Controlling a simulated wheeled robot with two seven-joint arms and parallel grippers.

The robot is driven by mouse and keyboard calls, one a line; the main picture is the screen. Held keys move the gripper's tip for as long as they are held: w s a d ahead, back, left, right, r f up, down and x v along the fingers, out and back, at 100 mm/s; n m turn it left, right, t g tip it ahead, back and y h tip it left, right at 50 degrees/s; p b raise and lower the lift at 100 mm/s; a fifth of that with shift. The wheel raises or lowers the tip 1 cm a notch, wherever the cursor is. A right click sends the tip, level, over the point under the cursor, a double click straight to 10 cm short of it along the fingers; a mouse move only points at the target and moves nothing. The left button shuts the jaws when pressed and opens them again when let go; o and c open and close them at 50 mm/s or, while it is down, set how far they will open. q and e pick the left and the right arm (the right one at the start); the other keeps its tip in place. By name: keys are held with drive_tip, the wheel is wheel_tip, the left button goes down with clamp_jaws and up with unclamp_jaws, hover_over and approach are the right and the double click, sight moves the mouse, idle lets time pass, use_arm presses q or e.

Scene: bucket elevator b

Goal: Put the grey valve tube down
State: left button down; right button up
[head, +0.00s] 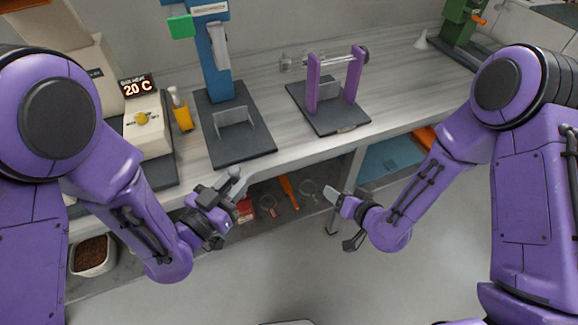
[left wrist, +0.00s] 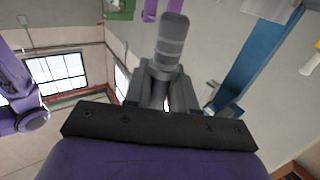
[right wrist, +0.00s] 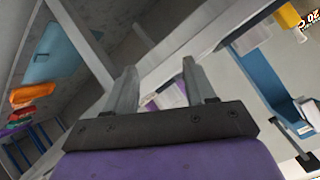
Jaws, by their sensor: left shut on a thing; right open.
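The grey valve tube (left wrist: 172,45) is a short, ridged grey cylinder in the left wrist view. My left gripper (left wrist: 167,85) is shut on it. In the head view the left gripper (head: 226,192) is in front of the bench edge, and the tube (head: 237,183) shows only as a small grey piece at its fingers. My right gripper (head: 338,215) is open and empty in front of the bench, to the right of the left one. Its two fingers also stand apart in the right wrist view (right wrist: 158,88).
The bench top (head: 405,80) holds a blue stand (head: 218,70) on a dark base, a purple stand (head: 313,85) carrying a clear tube, a heater with a 20 C display (head: 137,86), a yellow bottle (head: 182,117) and a green stand (head: 458,22). Tools lie on a lower shelf.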

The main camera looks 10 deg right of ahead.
drive_tip(key=w+a+r+n+y, duration=0.2)
drive_tip(key=a+r+n+y, duration=0.3)
drive_tip(key=r, duration=0.2)
drive_tip(key=w+a+r+n+y, duration=0.2)
drive_tip(key=a+r+n+y, duration=0.25)
drive_tip(key=r, duration=0.35)
drive_tip(key=n+g+y, duration=0.5)
drive_tip(key=n+g, duration=0.3)
drive_tip(key=n, duration=0.1)
approach(229, 168)
drive_tip(key=w+d, duration=0.1)
drive_tip(key=d, duration=0.1)
drive_tip(key=n+g, duration=0.1)
drive_tip(key=a, duration=1.2)
drive_tip(key=shift+w, duration=0.3)
drive_tip(key=shift+d, duration=0.1)
